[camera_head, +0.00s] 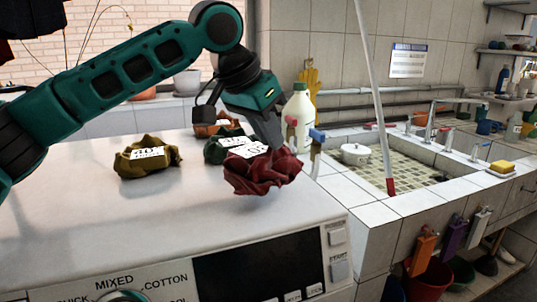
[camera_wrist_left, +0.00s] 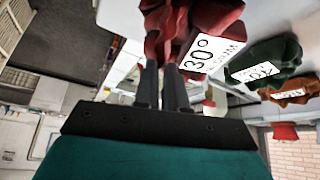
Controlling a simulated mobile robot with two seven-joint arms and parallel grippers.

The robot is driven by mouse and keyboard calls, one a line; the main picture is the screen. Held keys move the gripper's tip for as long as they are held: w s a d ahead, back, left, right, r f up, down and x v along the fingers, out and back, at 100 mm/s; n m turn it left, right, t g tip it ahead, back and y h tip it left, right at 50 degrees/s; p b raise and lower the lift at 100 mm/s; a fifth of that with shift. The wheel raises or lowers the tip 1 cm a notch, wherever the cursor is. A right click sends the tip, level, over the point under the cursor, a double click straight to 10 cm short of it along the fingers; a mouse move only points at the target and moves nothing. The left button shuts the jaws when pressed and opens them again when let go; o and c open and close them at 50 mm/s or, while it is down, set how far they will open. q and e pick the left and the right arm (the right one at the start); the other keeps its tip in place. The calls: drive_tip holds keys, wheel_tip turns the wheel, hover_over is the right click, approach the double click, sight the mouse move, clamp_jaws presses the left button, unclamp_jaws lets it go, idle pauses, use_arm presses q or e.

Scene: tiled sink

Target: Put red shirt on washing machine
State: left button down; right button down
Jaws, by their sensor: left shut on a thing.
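The red shirt (camera_head: 262,174) is a crumpled dark red bundle with a white label. My left gripper (camera_head: 274,140) is shut on it from above. In the head view it hangs at or just above the white top of the washing machine (camera_head: 90,215), near its right edge; I cannot tell whether it touches. In the left wrist view the red shirt (camera_wrist_left: 165,30) is pinched between the two fingertips (camera_wrist_left: 166,70), and its label reads 30°. The washing machine's front panel shows a dark display and the words MIXED and COTTON. My right gripper is not in view.
A mustard bundle (camera_head: 148,157), a dark green bundle (camera_head: 222,147) and an orange-brown bundle (camera_head: 210,121) lie on the machine top. A white bottle (camera_head: 298,117) stands behind the red shirt. The tiled sink (camera_head: 395,170) is to the right. The front left of the top is clear.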

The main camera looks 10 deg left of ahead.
sight(266, 145)
use_arm(q)
wheel_tip(266, 145, down, 4)
drive_tip(key=shift+r+b, duration=0.25)
drive_tip(key=shift+b, duration=0.05)
drive_tip(key=shift+r, duration=0.1)
drive_tip(key=c, duration=1.2)
unclamp_jaws()
